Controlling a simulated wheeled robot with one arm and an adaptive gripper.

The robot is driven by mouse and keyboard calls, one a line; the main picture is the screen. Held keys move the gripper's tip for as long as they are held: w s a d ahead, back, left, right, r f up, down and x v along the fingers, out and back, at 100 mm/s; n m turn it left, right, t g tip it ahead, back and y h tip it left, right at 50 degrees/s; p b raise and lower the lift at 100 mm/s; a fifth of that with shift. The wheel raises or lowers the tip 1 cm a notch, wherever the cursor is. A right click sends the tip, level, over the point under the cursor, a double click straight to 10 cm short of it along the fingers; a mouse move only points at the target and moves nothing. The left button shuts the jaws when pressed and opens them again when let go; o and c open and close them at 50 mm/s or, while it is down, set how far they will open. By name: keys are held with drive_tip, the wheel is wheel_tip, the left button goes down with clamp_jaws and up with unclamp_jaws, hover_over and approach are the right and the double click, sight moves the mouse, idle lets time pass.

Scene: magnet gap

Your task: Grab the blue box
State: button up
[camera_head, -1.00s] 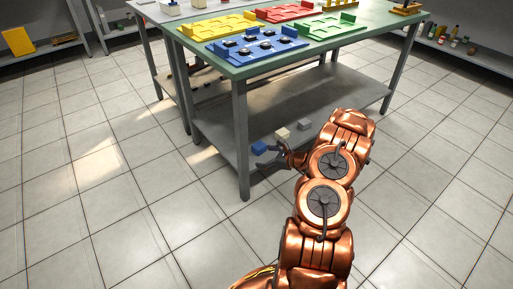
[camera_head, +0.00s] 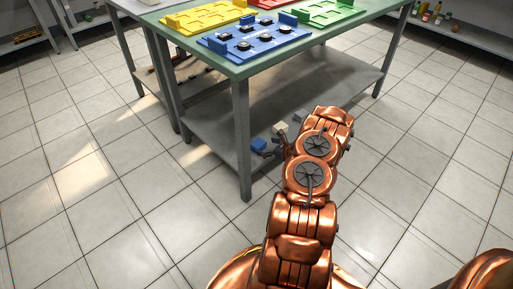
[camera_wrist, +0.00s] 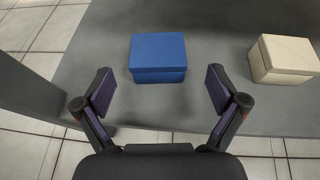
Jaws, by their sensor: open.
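The blue box (camera_wrist: 158,58) sits on the grey lower shelf of the table in the wrist view. My gripper (camera_wrist: 160,88) is open, with one finger on each side and the box just beyond the fingertips, roughly centred between them. The jaws are empty. In the head view the blue box (camera_head: 259,145) shows small at the near left part of the lower shelf. My gripper (camera_head: 272,150) is beside it there, partly hidden by my copper arm.
A cream box (camera_wrist: 285,58) stands right of the blue box on the same shelf. A table leg (camera_head: 242,140) rises at the shelf's near corner. The green table top (camera_head: 215,66) overhangs the shelf and holds a blue tray (camera_head: 254,40) and other coloured trays.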

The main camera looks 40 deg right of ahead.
sight(262, 147)
drive_tip(key=shift+f+b+x, duration=0.25)
drive_tip(key=shift+b+x, duration=0.5)
drive_tip(key=shift+x, duration=1.8)
drive_tip(key=shift+a+r, duration=0.1)
drive_tip(key=shift+a, duration=0.1)
drive_tip(key=c, duration=1.2)
drive_tip(key=shift+r, duration=0.1)
